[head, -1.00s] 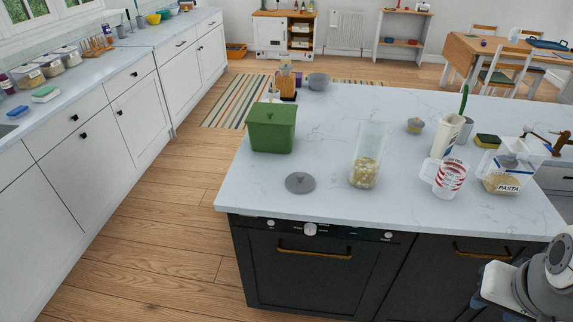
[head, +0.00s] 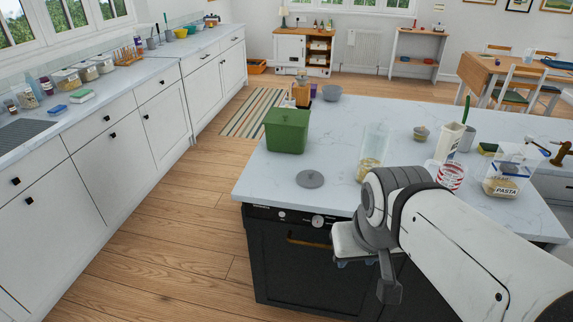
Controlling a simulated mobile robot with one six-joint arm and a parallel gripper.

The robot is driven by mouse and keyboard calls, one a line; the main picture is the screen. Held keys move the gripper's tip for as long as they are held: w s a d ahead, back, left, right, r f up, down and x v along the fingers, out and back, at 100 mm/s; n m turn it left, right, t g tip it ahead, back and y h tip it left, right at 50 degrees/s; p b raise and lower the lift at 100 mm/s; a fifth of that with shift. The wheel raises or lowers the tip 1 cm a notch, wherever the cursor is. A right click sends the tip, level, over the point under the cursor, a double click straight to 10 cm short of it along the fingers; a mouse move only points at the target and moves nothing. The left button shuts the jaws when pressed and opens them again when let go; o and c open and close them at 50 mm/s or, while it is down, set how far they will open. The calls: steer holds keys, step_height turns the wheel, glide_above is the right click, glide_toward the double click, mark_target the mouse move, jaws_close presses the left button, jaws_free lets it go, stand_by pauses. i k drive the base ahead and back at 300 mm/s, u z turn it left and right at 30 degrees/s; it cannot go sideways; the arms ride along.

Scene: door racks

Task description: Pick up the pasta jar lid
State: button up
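A round grey lid (head: 310,179) with a small knob lies flat on the white marble counter, near its front left edge. A tall clear jar (head: 374,150) with pale pasta-like pieces in its bottom stands to the right of the lid, partly hidden by my arm. A clear container marked PASTA (head: 506,183) stands farther right. Which of the two the lid belongs to, I cannot tell. My gripper (head: 367,276) hangs in front of the dark counter front, below and right of the lid and apart from it. Its fingers are mostly hidden, and I cannot see how far apart they are.
A green lidded bin (head: 287,131) stands behind the lid.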

mark_target(310, 179)
steer(key=i, duration=1)
steer(key=u, duration=0.05)
